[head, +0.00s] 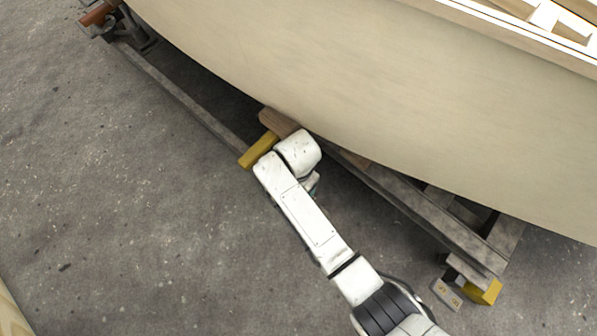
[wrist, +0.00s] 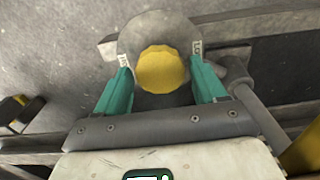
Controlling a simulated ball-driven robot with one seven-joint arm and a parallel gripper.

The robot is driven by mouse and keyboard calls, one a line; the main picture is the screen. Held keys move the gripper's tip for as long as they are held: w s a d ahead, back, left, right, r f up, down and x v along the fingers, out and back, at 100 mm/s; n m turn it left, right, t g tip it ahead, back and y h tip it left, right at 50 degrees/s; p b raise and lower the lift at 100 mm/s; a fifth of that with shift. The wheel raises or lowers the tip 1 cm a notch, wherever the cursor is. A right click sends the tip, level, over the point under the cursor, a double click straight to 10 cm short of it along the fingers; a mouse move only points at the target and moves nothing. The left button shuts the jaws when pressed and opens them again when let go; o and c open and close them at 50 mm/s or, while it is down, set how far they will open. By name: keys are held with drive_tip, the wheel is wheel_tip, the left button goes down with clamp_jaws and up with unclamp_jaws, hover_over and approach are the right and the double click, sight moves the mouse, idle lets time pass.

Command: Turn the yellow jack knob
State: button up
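The yellow jack knob (wrist: 161,69) shows in the wrist view, round with a scalloped edge, in front of a grey disc (wrist: 132,38) with small white labels. My gripper (wrist: 160,68) is open, with one teal finger on each side of the knob. The fingers stand apart from it, with narrow gaps visible; I cannot tell their exact depth relative to it. In the head view, my white arm reaches the cradle under the hull, and its end hides the knob and my gripper.
The large plywood hull (head: 370,95) overhangs the work spot. A metal trailer beam (head: 420,212) runs beneath it. A yellow bar (head: 258,150) and a wooden block (head: 277,122) sit beside my arm's end. A yellow block (head: 484,291) is at lower right. Concrete floor at left is clear.

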drive_tip(key=c, duration=0.8)
drive_tip(key=shift+p, duration=0.3)
drive_tip(key=n+p, duration=0.2)
drive_tip(key=n, duration=0.1)
drive_tip(key=shift+r, duration=0.2)
drive_tip(key=n+p, duration=0.3)
drive_tip(key=n, duration=0.2)
drive_tip(key=shift+f+p, duration=0.1)
drive_tip(key=shift+p, duration=0.3)
drive_tip(key=n+p, duration=0.1)
drive_tip(key=n, duration=0.4)
drive_tip(key=shift+f+n+p, duration=0.1)
drive_tip(key=shift+n+p, duration=0.25)
drive_tip(key=shift+n, duration=0.05)
drive_tip(key=shift+n+p, duration=0.4)
drive_tip(key=shift+n, duration=1.6)
